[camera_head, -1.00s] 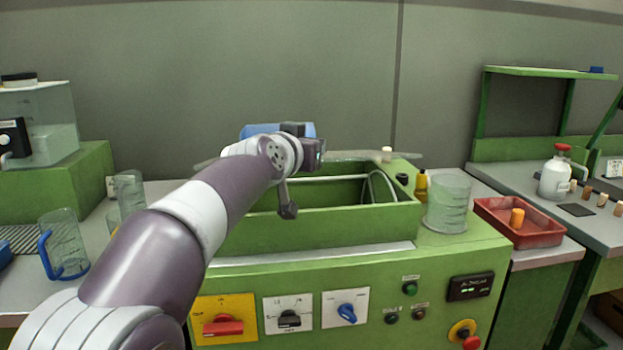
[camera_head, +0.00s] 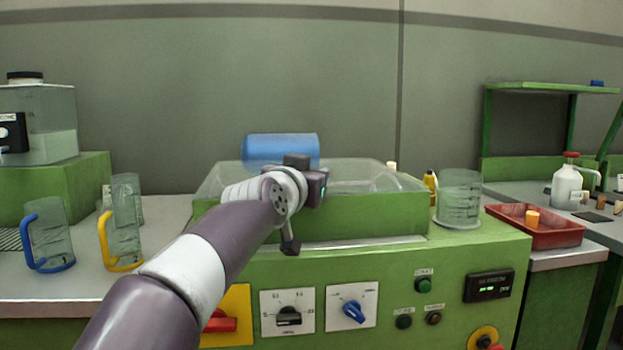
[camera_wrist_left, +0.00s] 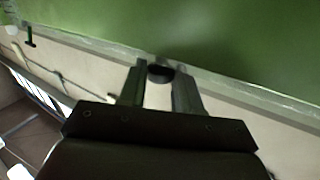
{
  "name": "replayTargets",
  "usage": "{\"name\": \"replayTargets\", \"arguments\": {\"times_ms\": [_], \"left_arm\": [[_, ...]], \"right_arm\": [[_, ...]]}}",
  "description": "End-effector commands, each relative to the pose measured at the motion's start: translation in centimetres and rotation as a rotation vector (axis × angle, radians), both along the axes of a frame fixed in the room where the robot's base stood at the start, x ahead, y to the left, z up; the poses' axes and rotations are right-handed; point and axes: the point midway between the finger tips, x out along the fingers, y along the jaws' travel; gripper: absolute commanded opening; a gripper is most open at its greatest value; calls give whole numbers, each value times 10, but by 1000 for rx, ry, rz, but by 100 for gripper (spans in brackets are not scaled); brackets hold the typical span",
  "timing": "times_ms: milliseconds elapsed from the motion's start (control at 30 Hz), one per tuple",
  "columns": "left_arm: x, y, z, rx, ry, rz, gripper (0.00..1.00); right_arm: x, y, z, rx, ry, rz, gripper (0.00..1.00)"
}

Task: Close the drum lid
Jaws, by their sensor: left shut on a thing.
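The clear drum lid (camera_head: 375,174) spans the top of the green drum housing (camera_head: 370,217); I cannot tell whether its front edge is flush with the rim. My left gripper (camera_head: 290,246) is in front of the housing, its arm crossing the view from the lower left and hiding part of the lid and front wall. In the left wrist view, the fingers (camera_wrist_left: 160,80) are around a small dark round piece (camera_wrist_left: 160,72) beside the pale lid edge and a green surface. The gripper is shut on this piece, which looks like the lid's handle. My right gripper is not in view.
A blue cylinder (camera_head: 280,150) shows behind my wrist. A clear beaker (camera_head: 459,200) stands right of the housing, near a red tray (camera_head: 548,232) with an orange stopper (camera_head: 532,218). Jugs with blue (camera_head: 48,240) and yellow (camera_head: 120,245) handles stand left. Knobs (camera_head: 352,310) line the front panel.

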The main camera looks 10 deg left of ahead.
Motion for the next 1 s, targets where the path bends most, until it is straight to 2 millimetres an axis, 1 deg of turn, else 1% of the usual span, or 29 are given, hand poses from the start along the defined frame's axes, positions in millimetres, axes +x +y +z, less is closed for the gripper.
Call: {"name": "replayTargets", "arguments": {"times_ms": [33,167,200,233,267,767,867,967,1000], "left_arm": [[3,-1,-12,1,29,-5,0],[4,-1,-14,0,31,-5,0],[4,-2,-14,1,33,-5,46],[4,-1,-14,2,32,-5,56],[4,-1,-14,2,32,-5,58],[2,-1,-10,2,24,-5,58],[-6,0,-10,1,22,-4,58],[-22,1,-10,3,20,-4,58],[-30,2,-9,3,20,-4,58]], "right_arm": [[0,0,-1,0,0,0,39],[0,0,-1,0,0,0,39],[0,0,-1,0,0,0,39],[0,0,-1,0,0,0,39],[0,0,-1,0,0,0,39],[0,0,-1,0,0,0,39],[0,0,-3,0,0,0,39],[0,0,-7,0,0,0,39],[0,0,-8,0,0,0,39]]}}
